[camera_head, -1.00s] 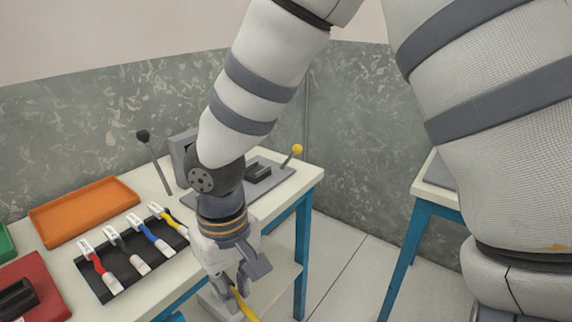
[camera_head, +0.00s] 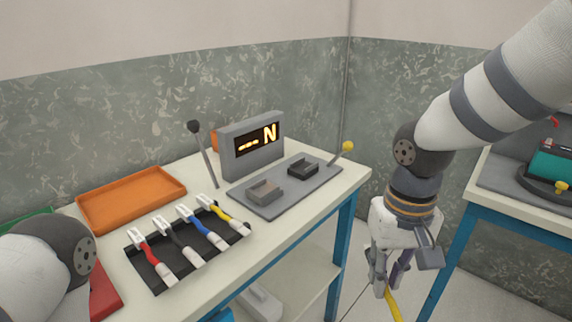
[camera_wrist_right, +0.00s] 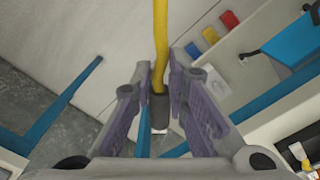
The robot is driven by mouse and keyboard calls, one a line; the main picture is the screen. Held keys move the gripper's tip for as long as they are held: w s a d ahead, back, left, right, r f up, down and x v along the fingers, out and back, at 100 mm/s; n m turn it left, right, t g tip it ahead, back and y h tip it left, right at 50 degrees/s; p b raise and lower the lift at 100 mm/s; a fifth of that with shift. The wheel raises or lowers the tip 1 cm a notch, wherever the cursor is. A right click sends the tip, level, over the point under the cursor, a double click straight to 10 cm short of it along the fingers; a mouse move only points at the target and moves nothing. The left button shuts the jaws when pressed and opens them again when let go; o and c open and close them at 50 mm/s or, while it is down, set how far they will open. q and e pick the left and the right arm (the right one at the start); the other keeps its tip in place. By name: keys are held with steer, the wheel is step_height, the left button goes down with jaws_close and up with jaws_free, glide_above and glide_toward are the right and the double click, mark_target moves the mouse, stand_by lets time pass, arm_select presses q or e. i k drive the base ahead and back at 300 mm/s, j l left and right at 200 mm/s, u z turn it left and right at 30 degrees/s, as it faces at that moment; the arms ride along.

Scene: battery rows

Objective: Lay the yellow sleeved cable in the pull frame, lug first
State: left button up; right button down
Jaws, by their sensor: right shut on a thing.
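My right gripper (camera_head: 386,282) hangs in front of the bench's right end, fingers down, shut on the yellow sleeved cable (camera_head: 395,308). In the right wrist view the cable (camera_wrist_right: 160,40) runs to a dark sleeve between the fingers (camera_wrist_right: 158,100), with a pale lug end just beyond. The pull frame (camera_head: 290,190) is a grey plate on the bench, left of the gripper and apart from it. It bears a light clamp block (camera_head: 264,192) and a dark one (camera_head: 303,168). My left gripper is out of view; only its arm shows at lower left.
A display (camera_head: 252,146) reading "--- N" stands behind the plate. A black-knobbed lever (camera_head: 203,155) and a yellow-knobbed lever (camera_head: 341,154) rise beside it. A black rack (camera_head: 150,270) holds red, black, blue and yellow cables. An orange tray (camera_head: 130,200) lies behind. A second bench stands right.

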mark_target(348, 145)
steer(key=i+l+u, duration=0.4)
steer(key=l+u, duration=0.2)
steer(key=i+l+u, duration=0.1)
steer(key=l+u, duration=0.15)
steer(key=i+l+u, duration=0.1)
steer(key=l+u, duration=0.5)
steer(key=l, duration=0.15)
steer(key=i+l, duration=0.05)
